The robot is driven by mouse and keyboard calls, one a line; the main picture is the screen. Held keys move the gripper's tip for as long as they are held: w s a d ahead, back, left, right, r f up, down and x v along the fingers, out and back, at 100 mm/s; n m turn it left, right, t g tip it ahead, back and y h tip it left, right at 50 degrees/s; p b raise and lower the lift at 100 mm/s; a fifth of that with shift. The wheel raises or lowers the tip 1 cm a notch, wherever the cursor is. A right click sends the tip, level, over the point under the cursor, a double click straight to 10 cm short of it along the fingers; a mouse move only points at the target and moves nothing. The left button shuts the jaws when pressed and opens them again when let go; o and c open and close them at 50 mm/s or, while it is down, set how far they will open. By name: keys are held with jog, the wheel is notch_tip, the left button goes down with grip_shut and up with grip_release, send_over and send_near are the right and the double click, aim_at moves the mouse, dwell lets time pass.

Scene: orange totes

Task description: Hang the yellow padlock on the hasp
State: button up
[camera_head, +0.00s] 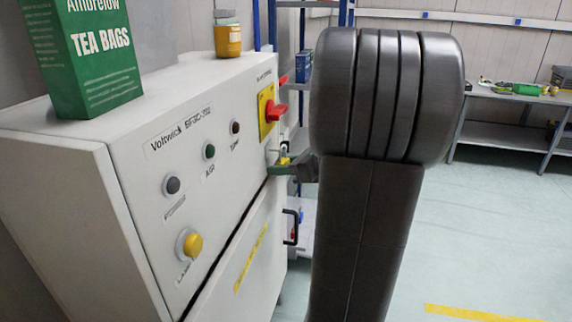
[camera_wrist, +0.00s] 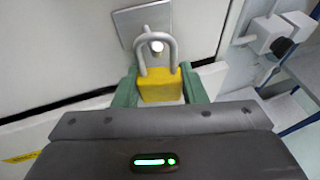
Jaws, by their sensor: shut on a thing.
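The yellow padlock (camera_wrist: 160,87) is held upright between the green fingers of my gripper (camera_wrist: 159,72), with its grey shackle at the top. The hasp (camera_wrist: 128,19) is a grey metal plate on the white cabinet front, with a round silver end showing inside the shackle loop. I cannot tell whether the shackle is around that part or only in front of it. In the head view, my gripper (camera_head: 290,169) is at the cabinet's right edge, below the red switch. The padlock (camera_head: 284,160) is small and partly hidden there.
The white cabinet (camera_head: 60,190) carries buttons, a red switch (camera_head: 274,110) on a yellow plate and a black handle (camera_head: 292,227). A green tea box (camera_head: 85,60) and a yellow-labelled jar (camera_head: 228,40) stand on top. A workbench (camera_head: 510,97) is far right; open floor lies before it.

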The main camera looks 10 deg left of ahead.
jog(key=shift+s+a+f, duration=0.15)
jog(key=shift+f, duration=0.25)
jog(key=o, duration=0.9)
jog(key=shift+o, duration=0.4)
jog(key=shift+f, duration=0.1)
jog(key=shift+d+r, duration=0.3)
jog(key=shift+d, duration=0.2)
jog(key=b+v, duration=0.1)
jog(key=v, duration=1.2)
jog(key=shift+b, duration=0.4)
jog(key=shift+w+r, duration=0.1)
jog(key=shift+w, duration=0.15)
